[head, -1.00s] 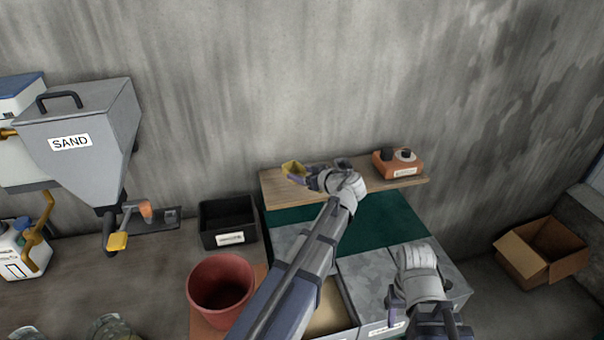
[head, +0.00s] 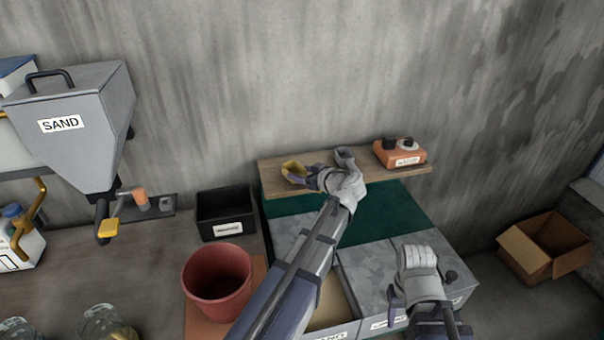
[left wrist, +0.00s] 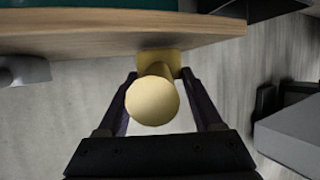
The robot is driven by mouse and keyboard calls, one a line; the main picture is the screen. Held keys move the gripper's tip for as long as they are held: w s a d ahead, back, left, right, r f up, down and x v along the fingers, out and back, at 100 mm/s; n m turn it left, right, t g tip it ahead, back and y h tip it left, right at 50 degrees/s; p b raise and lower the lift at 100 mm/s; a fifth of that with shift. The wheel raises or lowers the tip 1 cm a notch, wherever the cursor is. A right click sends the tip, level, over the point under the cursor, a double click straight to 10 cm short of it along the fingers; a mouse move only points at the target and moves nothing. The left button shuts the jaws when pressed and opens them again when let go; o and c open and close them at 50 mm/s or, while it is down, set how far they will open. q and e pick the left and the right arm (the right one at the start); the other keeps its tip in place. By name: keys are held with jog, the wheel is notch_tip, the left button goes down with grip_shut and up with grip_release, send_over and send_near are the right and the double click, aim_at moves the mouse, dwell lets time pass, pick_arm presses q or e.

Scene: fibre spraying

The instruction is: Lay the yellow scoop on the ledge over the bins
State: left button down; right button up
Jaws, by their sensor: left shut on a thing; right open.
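The yellow scoop (head: 294,172) is at the left part of the wooden ledge (head: 375,177) over the bins in the head view. My left gripper (head: 314,177) is shut on it. In the left wrist view, the scoop's round pale-yellow end (left wrist: 152,101) faces the camera between the fingers, close to the ledge's edge (left wrist: 100,46). I cannot tell whether the scoop touches the ledge. My right gripper (head: 425,308) is open and empty, above the grey-lidded bins at the lower right.
An orange box with dark knobs (head: 400,153) sits at the ledge's right end. A grey object (head: 345,156) is behind my left wrist. A red bucket (head: 217,284), a black bin (head: 226,212) and the sand hopper (head: 75,120) stand left. A cardboard box (head: 543,248) lies right.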

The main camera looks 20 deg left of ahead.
pick_arm(q)
jog(key=shift+f+b, duration=0.5)
grip_release()
jog(key=p+v, duration=0.2)
jog(key=v, duration=0.4)
jog(key=shift+s+d+r+p, duration=0.2)
jog(key=shift+d+r+p, duration=0.1)
jog(key=shift+p, duration=0.1)
jog(key=shift+s+d+r, duration=0.1)
jog(key=shift+s+d, duration=0.15)
jog(key=shift+d, duration=0.2)
